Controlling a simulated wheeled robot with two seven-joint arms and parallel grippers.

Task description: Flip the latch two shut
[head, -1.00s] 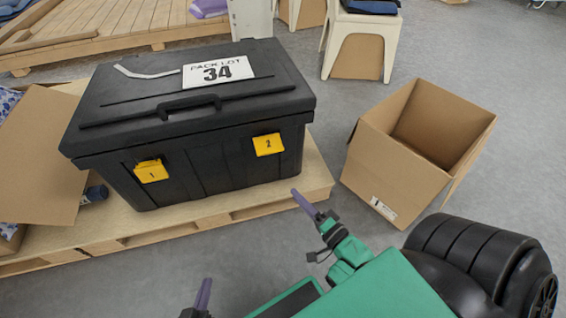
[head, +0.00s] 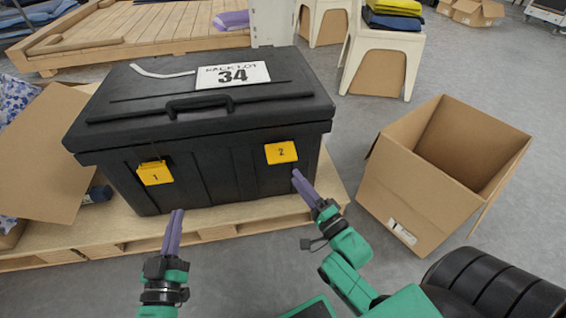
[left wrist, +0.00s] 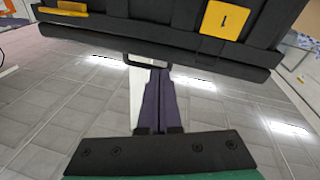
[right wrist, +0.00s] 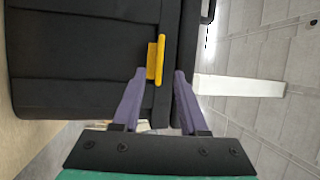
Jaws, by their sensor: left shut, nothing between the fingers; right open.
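The black chest (head: 215,105) is closed and bears two yellow latches on its front. Latch two (head: 281,152) is the right one. In the right wrist view latch two (right wrist: 155,60) is seen edge-on and stands out from the chest. Latch one (head: 155,173) is the left one; it also shows in the left wrist view (left wrist: 221,19). My right gripper (head: 297,173) is open and empty, just below latch two; its fingers (right wrist: 157,73) point at the chest, and contact cannot be told. My left gripper (head: 177,212) is shut and empty, below and right of latch one.
The chest stands on a wooden pallet (head: 225,222). An open cardboard box (head: 425,190) stands to the right, with another box (head: 50,160) at the left. White stools (head: 405,45) and a wooden platform (head: 130,30) are behind. Grey floor is clear between the pallet and the right box.

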